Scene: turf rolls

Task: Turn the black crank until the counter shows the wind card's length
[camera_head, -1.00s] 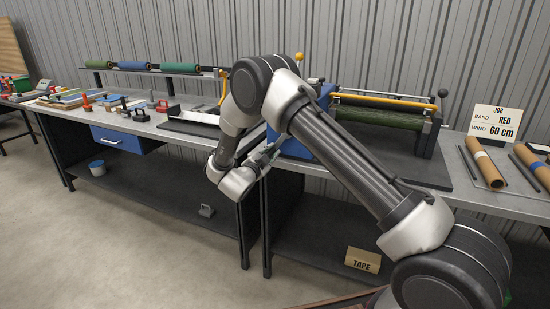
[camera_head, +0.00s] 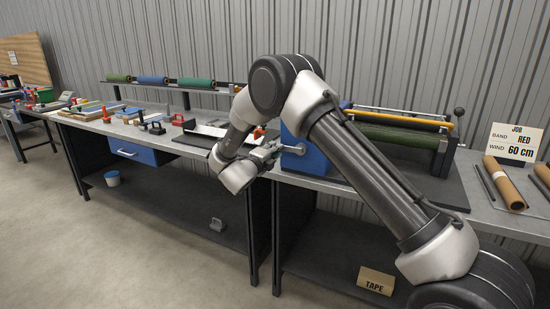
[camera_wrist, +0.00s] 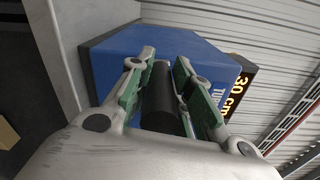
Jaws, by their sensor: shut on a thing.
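My gripper (camera_head: 268,153) is at the left end of the blue winder housing (camera_head: 306,160). In the wrist view my gripper's (camera_wrist: 166,72) green-padded fingers are shut on the black crank's handle (camera_wrist: 158,100), a dark cylinder between them. The crank's light arm (camera_head: 292,149) shows beside the housing in the head view. The blue housing (camera_wrist: 110,62) fills the middle of the wrist view. The counter (camera_wrist: 238,90) glows yellow at its right edge and reads 30 cm, seen tilted. The wind card (camera_head: 515,143) stands at the right and reads band RED, wind 60 cm.
A green roll (camera_head: 395,136) lies in the winder under a yellow bar. Brown tubes (camera_head: 503,180) lie at right. A rack with coloured rolls (camera_head: 152,80) and several small tools stand along the left bench. A TAPE box (camera_head: 376,281) is on the lower shelf.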

